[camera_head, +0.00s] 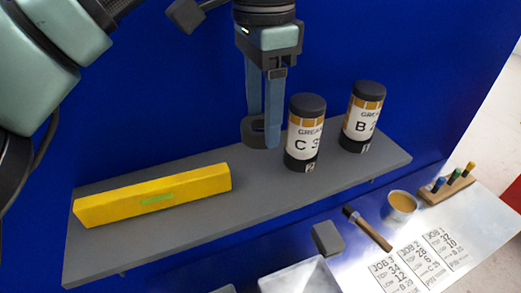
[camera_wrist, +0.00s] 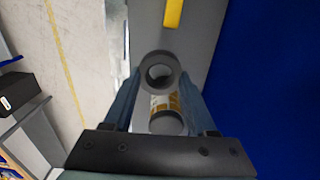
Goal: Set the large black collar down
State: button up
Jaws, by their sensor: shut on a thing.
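The large black collar (camera_head: 248,131) is a dark ring held between my gripper's (camera_head: 263,128) fingertips, which are shut on it. In the head view the collar is just left of the grease can marked C (camera_head: 303,145) and looks above the grey shelf (camera_head: 205,219); whether it touches the shelf is hard to tell. In the wrist view the collar (camera_wrist: 160,57) shows its open hole, with the fingers on both sides. A can with an orange and white label (camera_wrist: 160,103) shows behind it, nearer the gripper's base.
A second can marked B (camera_head: 360,127) stands right of can C. A yellow bar (camera_head: 155,196) lies on the left of the shelf, and shelf space between bar and cans is clear. A brush (camera_head: 368,229), a cup (camera_head: 400,206) and job cards (camera_head: 425,262) lie on the lower bench.

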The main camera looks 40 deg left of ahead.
aim_at(261, 185)
jog(key=f, duration=0.3)
jog(key=f+p, duration=0.1)
jog(key=f, duration=0.2)
jog(key=s+f, duration=0.1)
jog(key=f, duration=0.1)
jog(key=shift+s+d+f, duration=0.1)
jog(key=shift+d+f, duration=0.15)
jog(key=shift+f, duration=0.35)
jog(key=shift+f, duration=0.1)
jog(key=o, duration=1.4)
jog(key=shift+c, duration=0.2)
